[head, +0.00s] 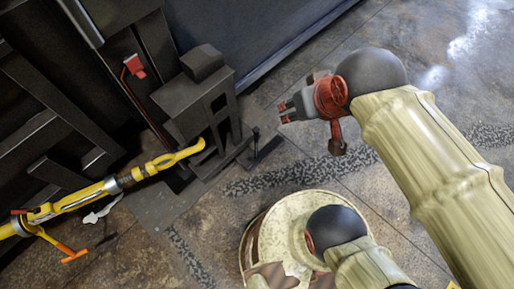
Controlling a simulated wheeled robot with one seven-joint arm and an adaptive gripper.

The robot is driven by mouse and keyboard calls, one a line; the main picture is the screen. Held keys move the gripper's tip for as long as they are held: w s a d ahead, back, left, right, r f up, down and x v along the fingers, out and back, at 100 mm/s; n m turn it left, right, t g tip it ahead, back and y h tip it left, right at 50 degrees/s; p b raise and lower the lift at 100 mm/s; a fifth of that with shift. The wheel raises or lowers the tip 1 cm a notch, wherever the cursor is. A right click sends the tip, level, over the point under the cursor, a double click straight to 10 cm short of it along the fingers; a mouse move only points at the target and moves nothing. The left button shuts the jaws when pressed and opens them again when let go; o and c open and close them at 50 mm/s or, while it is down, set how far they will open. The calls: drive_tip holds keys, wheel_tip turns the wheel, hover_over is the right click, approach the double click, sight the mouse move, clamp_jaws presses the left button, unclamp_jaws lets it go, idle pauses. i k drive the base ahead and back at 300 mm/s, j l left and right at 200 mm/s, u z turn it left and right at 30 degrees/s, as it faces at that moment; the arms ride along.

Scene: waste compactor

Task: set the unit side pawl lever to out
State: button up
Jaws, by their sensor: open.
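A yellow ratchet turnbuckle (85,201) runs from the left edge up to a yellow hook (185,155) beside a dark steel bracket. A handle with an orange grip (75,256) sticks out below its left part. I cannot tell for sure which part is the unit side pawl lever; small red and orange pieces (40,213) show near the handle, too small to read their setting. My gripper (284,110) is open and empty, right of the bracket, apart from the turnbuckle and touching nothing.
The dark compactor frame and bracket (205,105) fill the upper left, with a red-ended part (135,66) on it. A small black upright lever (256,139) stands beside the bracket. A white scrap (102,210) lies below the turnbuckle. Concrete floor (200,210) is open in front.

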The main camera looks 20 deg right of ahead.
sight(36, 210)
drive_tip(key=j+u, duration=0.15)
drive_tip(key=u, duration=0.25)
drive_tip(key=i+j+u, duration=0.1)
drive_tip(key=u, duration=0.25)
drive_tip(key=i+j+u, duration=0.1)
drive_tip(key=u, duration=0.3)
drive_tip(key=i+j+u, duration=0.1)
drive_tip(key=j+u, duration=0.25)
drive_tip(key=i+j+u, duration=0.15)
drive_tip(key=i+j, duration=0.15)
drive_tip(key=i+j+u, duration=0.2)
drive_tip(key=i, duration=0.35)
drive_tip(key=i+j+u, duration=0.15)
drive_tip(key=i, duration=0.25)
